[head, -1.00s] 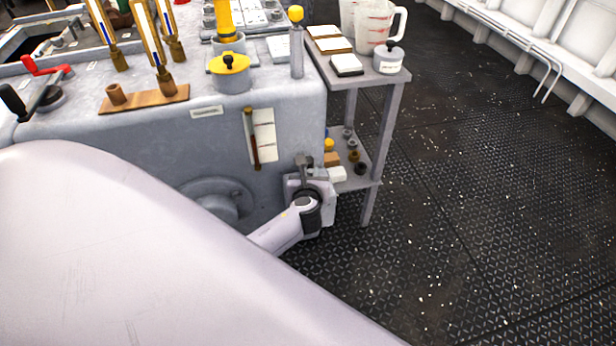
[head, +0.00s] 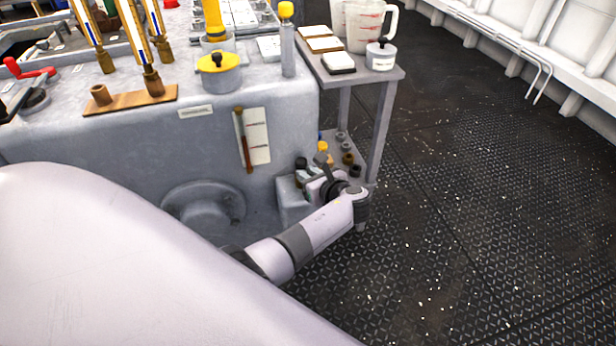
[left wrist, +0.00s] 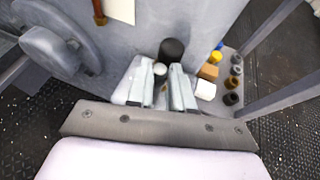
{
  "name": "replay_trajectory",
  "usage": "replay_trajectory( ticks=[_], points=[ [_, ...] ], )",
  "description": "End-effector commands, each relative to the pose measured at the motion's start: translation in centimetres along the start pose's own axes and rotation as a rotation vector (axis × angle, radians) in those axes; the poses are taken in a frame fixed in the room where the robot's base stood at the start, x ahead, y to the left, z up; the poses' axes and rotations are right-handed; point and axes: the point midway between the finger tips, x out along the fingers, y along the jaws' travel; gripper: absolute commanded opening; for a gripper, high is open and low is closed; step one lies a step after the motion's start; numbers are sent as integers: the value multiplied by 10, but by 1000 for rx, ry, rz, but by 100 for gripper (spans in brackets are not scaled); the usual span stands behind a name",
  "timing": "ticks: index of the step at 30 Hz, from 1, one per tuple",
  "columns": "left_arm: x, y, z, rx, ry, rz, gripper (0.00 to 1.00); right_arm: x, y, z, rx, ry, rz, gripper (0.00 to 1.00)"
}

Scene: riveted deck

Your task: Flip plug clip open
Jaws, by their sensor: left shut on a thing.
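A pale box-shaped fitting (head: 289,197) sits low on the right side of the grey tank, with a black round plug (head: 300,164) at its top. The plug also shows as a black cylinder in the left wrist view (left wrist: 171,50), just beyond my fingers. My right gripper is out of view.
A grey side table (head: 388,85) stands right of the tank (head: 90,155), with jugs on top and small fittings on its lower shelf, close to my left wrist. A round flange (head: 203,208) sticks out left of the fitting. The deck (head: 480,220) at right is clear.

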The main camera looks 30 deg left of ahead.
Motion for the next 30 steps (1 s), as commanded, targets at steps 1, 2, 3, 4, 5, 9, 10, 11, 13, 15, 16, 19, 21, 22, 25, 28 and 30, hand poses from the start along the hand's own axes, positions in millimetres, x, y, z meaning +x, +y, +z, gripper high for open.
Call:
replay_trajectory(
  ticks=[1,2,3,4,5,9,10,11,13,15,16,19,21,22,25,28,30],
  points=[
    [0,0,-2,-1,4,4,0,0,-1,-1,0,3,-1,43],
    [0,0,-2,-1,4,5,0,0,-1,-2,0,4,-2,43],
    [0,0,-2,-1,4,6,0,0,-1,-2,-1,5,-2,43],
    [0,1,-2,-1,4,6,0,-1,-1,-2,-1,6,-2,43],
    [0,1,-2,-1,4,6,0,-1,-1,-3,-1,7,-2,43],
    [0,1,-2,-1,5,6,0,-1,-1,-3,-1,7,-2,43],
    [0,1,-2,-1,5,6,0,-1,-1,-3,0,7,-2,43],
    [0,1,-2,-1,5,6,0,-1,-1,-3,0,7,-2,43],
    [0,1,-2,-1,5,6,37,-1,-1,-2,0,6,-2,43],
    [0,1,-1,-1,4,5,45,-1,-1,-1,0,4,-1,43],
    [0,1,-1,-1,4,5,45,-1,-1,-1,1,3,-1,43],
    [0,0,-1,-1,3,5,45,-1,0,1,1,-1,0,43],
    [0,0,-1,-1,3,4,45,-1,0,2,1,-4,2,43],
    [0,0,-1,-1,2,4,45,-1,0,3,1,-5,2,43],
    [-6,0,0,-1,3,3,45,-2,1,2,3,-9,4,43],
    [-20,0,1,-1,5,2,45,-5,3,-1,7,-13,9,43],
    [-32,0,2,-1,5,3,45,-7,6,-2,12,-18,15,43]
  ],
)
